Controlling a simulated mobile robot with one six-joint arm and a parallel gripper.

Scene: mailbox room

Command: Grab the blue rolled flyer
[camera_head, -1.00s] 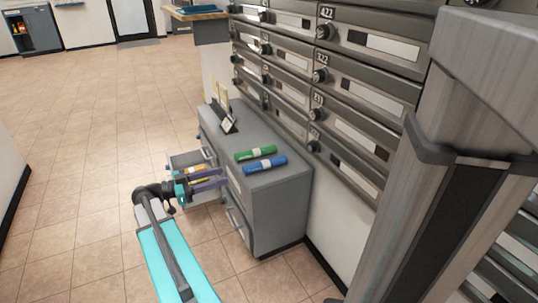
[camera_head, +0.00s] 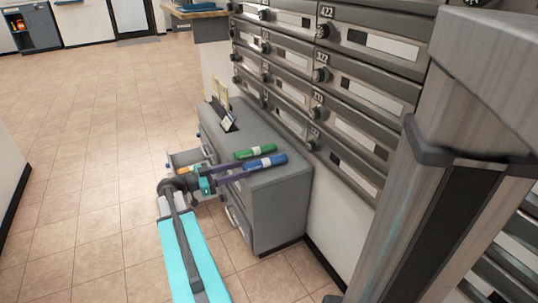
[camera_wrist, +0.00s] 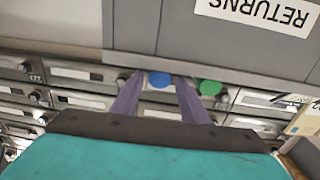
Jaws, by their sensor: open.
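The blue rolled flyer (camera_head: 266,162) lies on top of the grey cabinet (camera_head: 283,192), with a pale label round its middle. The green rolled flyer (camera_head: 255,152) lies just behind it, nearly parallel. My gripper (camera_head: 245,171) is open, its purple fingers reaching over the cabinet's front edge towards the left end of the blue flyer. In the wrist view, the round end of the blue flyer (camera_wrist: 160,79) shows between my two fingertips, and the green flyer's end (camera_wrist: 210,87) lies outside them, to the right. I cannot tell whether the fingers touch the blue flyer.
An open drawer (camera_head: 186,158) juts from the cabinet's front, left of my gripper. A small sign holder (camera_head: 227,120) stands on the cabinet top. A wall of grey mailboxes (camera_head: 345,95) rises behind the cabinet. The tiled floor (camera_head: 95,120) at left is clear.

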